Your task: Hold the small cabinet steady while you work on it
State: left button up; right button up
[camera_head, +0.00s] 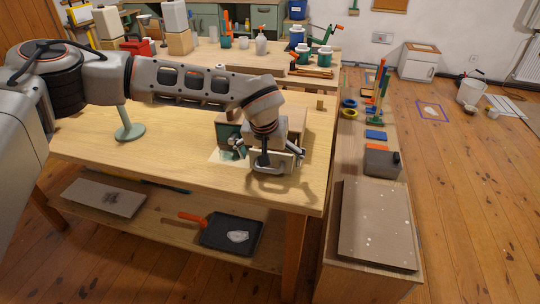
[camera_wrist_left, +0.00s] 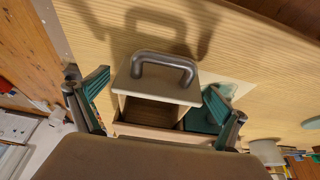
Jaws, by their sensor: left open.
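The small cabinet stands on the workbench, with a wooden top (camera_head: 293,114) and a green side (camera_head: 226,131), partly hidden behind my left wrist. Its pale drawer front with a grey bar handle (camera_wrist_left: 165,62) faces me and is pulled out; the drawer's hollow inside (camera_wrist_left: 150,110) shows in the left wrist view. My left gripper (camera_head: 268,157) is open above the drawer. In the left wrist view its fingers (camera_wrist_left: 158,105) are spread on either side of the drawer, with no clear grip. Whether they touch it I cannot tell. My right gripper is not in view.
A pale sheet (camera_head: 218,156) lies beside the cabinet. A green round-based stand (camera_head: 129,131) is left on the workbench (camera_head: 180,157). A dark tray (camera_head: 230,234) sits on the lower shelf.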

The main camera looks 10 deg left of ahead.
pick_arm(q)
jog(key=c, duration=1.3)
jog(key=o, duration=1.3)
jog(key=shift+r, duration=0.1)
jog(key=v, duration=1.2)
